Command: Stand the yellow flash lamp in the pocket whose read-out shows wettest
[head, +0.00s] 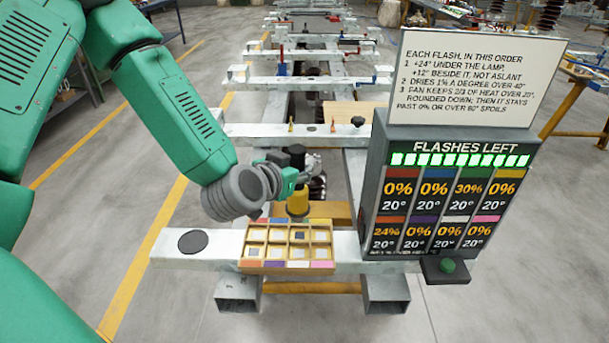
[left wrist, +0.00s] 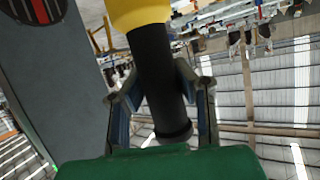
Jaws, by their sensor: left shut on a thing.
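The yellow flash lamp (head: 298,201) has a yellow head below and a black handle above. My left gripper (head: 285,178) is shut on the handle and holds the lamp roughly upright at the back edge of the pocket tray. In the left wrist view the fingers (left wrist: 162,105) sit around the black handle (left wrist: 155,70). The wooden tray (head: 244,252) has two rows of small pockets with coloured strips. The read-out panel (head: 440,175) shows green 30%, orange 24% and the others 0%, all at 20°. I cannot tell whether the lamp touches the tray. My right gripper is out of view.
A rule sign (head: 475,75) stands on the panel, with a green button (head: 447,265) on a bracket below. A dark disc (head: 193,242) lies on the beam left of the tray. Metal frames (head: 300,80) stretch behind; the panel stands close on the right.

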